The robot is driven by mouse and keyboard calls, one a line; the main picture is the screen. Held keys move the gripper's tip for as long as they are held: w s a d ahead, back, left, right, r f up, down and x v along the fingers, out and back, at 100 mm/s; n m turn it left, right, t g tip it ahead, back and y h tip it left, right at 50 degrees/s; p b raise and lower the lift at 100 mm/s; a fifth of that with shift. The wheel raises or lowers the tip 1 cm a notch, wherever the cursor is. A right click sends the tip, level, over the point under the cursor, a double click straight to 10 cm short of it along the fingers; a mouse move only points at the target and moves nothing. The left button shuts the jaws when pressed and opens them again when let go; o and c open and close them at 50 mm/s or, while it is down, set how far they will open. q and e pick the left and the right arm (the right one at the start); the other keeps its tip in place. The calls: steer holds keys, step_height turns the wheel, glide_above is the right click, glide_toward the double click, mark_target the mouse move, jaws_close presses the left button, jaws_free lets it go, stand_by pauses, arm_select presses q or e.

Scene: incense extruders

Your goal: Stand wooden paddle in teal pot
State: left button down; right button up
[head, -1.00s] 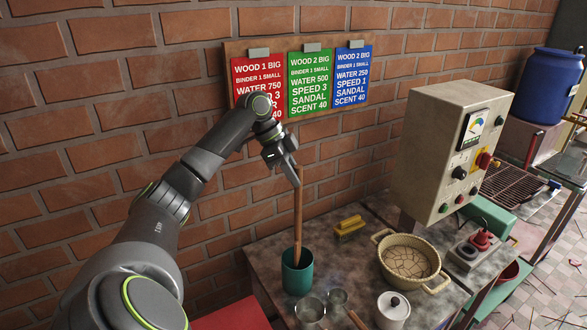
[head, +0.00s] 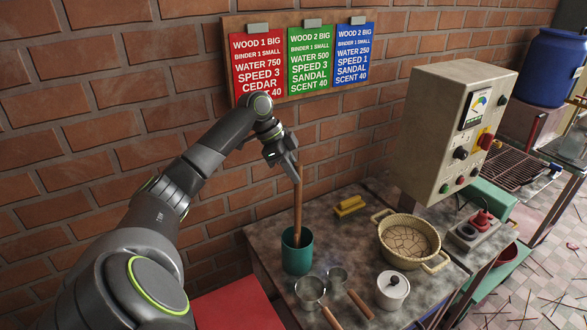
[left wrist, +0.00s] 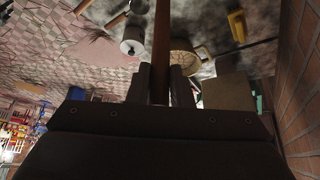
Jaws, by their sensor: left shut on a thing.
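The wooden paddle (head: 298,205) stands nearly upright, its lower end inside the mouth of the teal pot (head: 297,257). The pot stands upright on the left part of the worktable. My left gripper (head: 291,167) is shut on the paddle's upper end, well above the pot. The paddle also shows between the fingers in the left wrist view (left wrist: 161,60). The paddle's bottom end is hidden inside the pot, so I cannot tell whether it touches the floor of the pot. My right gripper is not in view.
On the worktable (head: 345,230) stand metal scoops (head: 310,290), a white lidded jar (head: 392,290), a woven basket (head: 409,241) and a yellow brush (head: 349,206). A control box (head: 455,130) rises at the right. The brick wall with recipe cards (head: 258,65) is close behind.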

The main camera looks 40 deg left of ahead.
arm_select(q)
steer(key=c, duration=1.2)
jaws_free()
steer(key=b+v, duration=0.4)
steer(key=v, duration=1.3)
steer(key=shift+r, duration=0.2)
steer(key=shift+s+f, duration=0.1)
